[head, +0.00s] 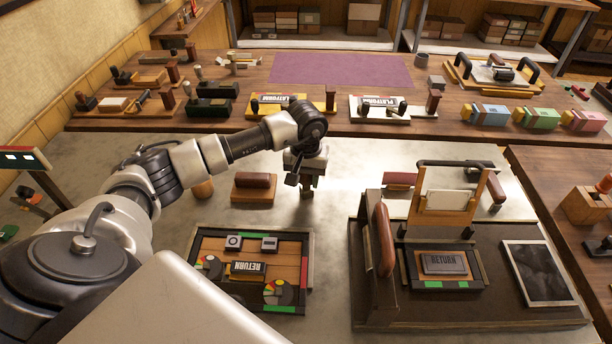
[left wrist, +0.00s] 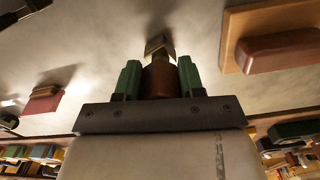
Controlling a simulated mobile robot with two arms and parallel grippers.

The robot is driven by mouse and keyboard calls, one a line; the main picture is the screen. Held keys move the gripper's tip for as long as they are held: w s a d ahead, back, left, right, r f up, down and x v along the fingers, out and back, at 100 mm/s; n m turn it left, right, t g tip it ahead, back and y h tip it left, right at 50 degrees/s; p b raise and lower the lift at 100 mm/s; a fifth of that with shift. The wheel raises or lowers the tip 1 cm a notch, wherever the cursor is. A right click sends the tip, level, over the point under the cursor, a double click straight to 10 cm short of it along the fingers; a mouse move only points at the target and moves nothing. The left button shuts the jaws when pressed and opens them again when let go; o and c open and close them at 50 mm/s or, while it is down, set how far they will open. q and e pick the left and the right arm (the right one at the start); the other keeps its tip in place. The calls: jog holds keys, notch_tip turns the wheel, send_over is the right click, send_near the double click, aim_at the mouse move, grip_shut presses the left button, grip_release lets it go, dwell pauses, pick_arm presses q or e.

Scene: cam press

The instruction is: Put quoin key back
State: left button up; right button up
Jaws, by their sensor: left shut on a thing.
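My left gripper (head: 306,182) points down over the grey metal table, right of a wooden block with a brown handle (head: 254,187). In the left wrist view its green fingers (left wrist: 158,80) are shut on the quoin key (left wrist: 160,78), seen as a brown round handle with a metal tip (left wrist: 158,46) beyond it. The key's tip points toward the table surface. In the head view the key is mostly hidden by the gripper; whether its tip touches the table cannot be told. My right gripper is not in view.
A tray with type reading RETURN (head: 194,243) lies in front. The press (head: 372,300) stands at right with another RETURN form (head: 445,263). A small wooden cylinder (head: 204,188) is by my left arm. A wooden bench (head: 240,112) with several tools is behind.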

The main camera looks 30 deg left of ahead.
pick_arm(q)
jog(key=shift+f, duration=0.2)
jog(key=o, duration=1)
jog(key=shift+r, duration=0.1)
jog(key=shift+r, duration=0.4)
notch_tip(320, 180, up, 11)
jog(key=b, duration=0.2)
jog(key=shift+r+b, duration=0.2)
jog(key=shift+b, duration=0.15)
